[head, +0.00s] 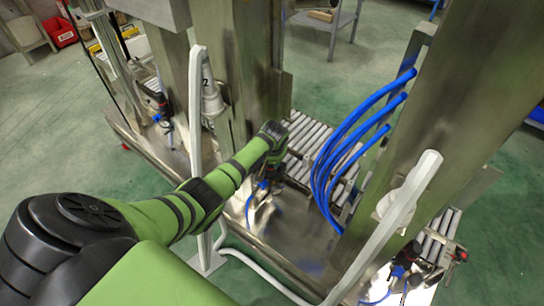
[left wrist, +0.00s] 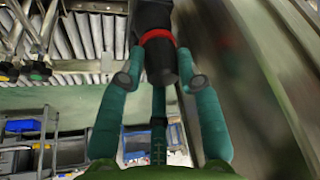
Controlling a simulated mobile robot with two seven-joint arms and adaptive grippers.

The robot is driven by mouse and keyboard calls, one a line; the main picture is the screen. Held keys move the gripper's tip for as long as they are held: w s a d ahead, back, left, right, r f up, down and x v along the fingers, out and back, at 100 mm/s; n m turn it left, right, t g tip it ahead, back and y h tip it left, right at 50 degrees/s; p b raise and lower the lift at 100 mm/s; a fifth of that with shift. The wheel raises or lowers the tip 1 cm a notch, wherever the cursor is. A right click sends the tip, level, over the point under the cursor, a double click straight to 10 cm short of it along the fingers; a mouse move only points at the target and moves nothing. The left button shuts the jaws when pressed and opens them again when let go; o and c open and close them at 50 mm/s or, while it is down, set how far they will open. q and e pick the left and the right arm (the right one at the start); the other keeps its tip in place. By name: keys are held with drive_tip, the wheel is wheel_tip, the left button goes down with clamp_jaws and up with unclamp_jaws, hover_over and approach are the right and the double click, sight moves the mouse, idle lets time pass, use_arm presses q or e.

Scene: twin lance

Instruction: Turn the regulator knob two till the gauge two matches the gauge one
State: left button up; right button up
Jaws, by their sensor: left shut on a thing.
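In the left wrist view a black regulator knob (left wrist: 160,62) with a red ring above it sits between the two teal fingers of my left gripper (left wrist: 163,80). The fingers are shut on it, one on each side. In the head view my left arm reaches from the lower left to the middle of the machine. There my left gripper (head: 273,160) is small and mostly hides the regulator. Similar black and red regulators stand at the left (head: 159,101) and lower right (head: 406,258). I cannot tell which number each has. No gauge dial is readable. My right gripper is not in view.
Metal posts (head: 425,110) and blue hoses (head: 330,150) stand right of my left gripper. A roller conveyor (head: 308,135) lies behind. Green floor (head: 345,80) is open beyond the machine.

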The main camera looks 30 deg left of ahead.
use_arm(q)
drive_tip(key=shift+w+a+r, duration=0.1)
drive_tip(key=shift+a+r, duration=0.05)
drive_tip(key=shift+a, duration=0.25)
drive_tip(key=o, duration=1)
drive_tip(key=shift+o, duration=0.5)
drive_tip(key=shift+d+r, duration=0.3)
drive_tip(key=v, duration=1.1)
drive_tip(key=shift+s+a, duration=0.15)
drive_tip(key=shift+s, duration=0.1)
